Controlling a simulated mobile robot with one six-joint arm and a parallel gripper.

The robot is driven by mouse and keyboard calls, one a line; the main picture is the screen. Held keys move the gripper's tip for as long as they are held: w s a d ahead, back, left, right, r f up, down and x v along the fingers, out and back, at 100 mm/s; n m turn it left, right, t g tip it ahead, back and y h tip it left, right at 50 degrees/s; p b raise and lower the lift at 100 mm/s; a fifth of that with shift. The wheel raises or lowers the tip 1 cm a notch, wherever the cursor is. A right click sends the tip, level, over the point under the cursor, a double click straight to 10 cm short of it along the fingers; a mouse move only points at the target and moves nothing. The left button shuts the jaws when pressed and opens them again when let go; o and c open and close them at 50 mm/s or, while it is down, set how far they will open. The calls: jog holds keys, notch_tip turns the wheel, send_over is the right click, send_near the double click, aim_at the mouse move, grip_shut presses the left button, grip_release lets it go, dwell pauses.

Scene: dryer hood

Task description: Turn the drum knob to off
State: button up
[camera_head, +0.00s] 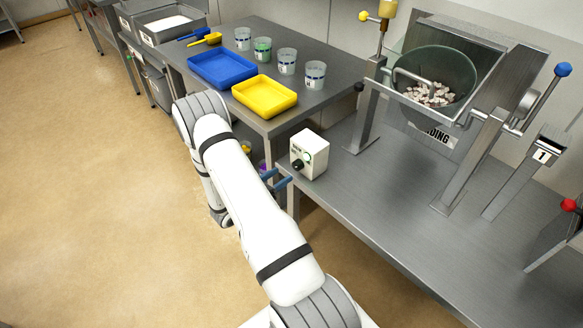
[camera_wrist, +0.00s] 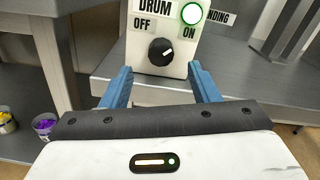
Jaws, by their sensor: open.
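The drum control box (camera_head: 312,150) is a white box on the near left end of the steel bench. In the wrist view its face (camera_wrist: 148,78) reads DRUM, with OFF on the left and ON on the right. The black drum knob (camera_wrist: 161,51) has a white pointer line aimed up and right, toward ON. A green light (camera_wrist: 192,13) glows above ON. The knob also shows in the head view (camera_head: 298,165). My gripper (camera_wrist: 160,82) is open, its blue fingers on either side and short of the knob, apart from it. In the head view the gripper (camera_head: 277,179) is beside the box.
A tilted drum (camera_head: 436,80) with pale chunks stands in a steel frame behind the box. A blue tray (camera_head: 221,69), a yellow tray (camera_head: 264,96) and several cups are on the left table.

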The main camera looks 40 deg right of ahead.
aim_at(294, 166)
jog(key=d+p, duration=0.1)
jog(key=d, duration=0.5)
jog(key=shift+w, duration=0.2)
jog(key=shift+c, duration=0.2)
jog(key=c, duration=0.9)
